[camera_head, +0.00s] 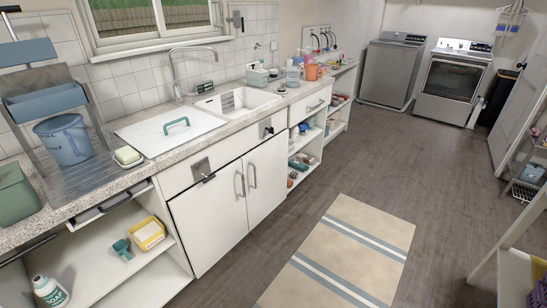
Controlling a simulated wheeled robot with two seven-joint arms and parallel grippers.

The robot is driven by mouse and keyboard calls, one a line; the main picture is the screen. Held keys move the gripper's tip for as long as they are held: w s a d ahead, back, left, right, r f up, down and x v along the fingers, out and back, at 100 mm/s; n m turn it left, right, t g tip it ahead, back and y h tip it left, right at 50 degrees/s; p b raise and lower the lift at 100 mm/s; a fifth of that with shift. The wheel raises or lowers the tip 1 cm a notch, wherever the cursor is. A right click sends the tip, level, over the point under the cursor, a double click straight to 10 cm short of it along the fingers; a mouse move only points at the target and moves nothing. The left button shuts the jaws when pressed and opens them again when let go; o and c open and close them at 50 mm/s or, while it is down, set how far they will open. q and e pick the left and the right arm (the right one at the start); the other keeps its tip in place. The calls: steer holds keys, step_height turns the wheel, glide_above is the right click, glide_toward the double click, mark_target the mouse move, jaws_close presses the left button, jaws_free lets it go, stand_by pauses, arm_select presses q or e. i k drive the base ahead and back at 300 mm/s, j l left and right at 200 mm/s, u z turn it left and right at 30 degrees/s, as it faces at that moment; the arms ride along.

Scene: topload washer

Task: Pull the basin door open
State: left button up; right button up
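A white sink basin (240,103) with a curved metal tap (177,70) is set into the speckled counter along the left wall. Left of it lies a flat white panel (155,138) with a green handle (177,124); it lies flat on the counter. Below the counter is a white cabinet with two doors, a left one (212,222) and a right one (268,180), each with a vertical metal handle. Both doors look shut. I cannot tell for sure which of these is the basin door. Neither of my grippers is in view.
Open shelves with a yellow box (147,234) and a soap bottle (50,291) are at lower left. A blue bucket (64,141) stands on the counter. A striped rug (340,255) lies on the clear floor. Washer (391,72) and dryer (451,82) stand at the back.

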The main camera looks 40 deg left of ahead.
mark_target(265, 168)
steer(key=i+u, duration=0.25)
steer(key=i, duration=0.5)
steer(key=i+l+u, duration=0.2)
steer(key=i, duration=0.5)
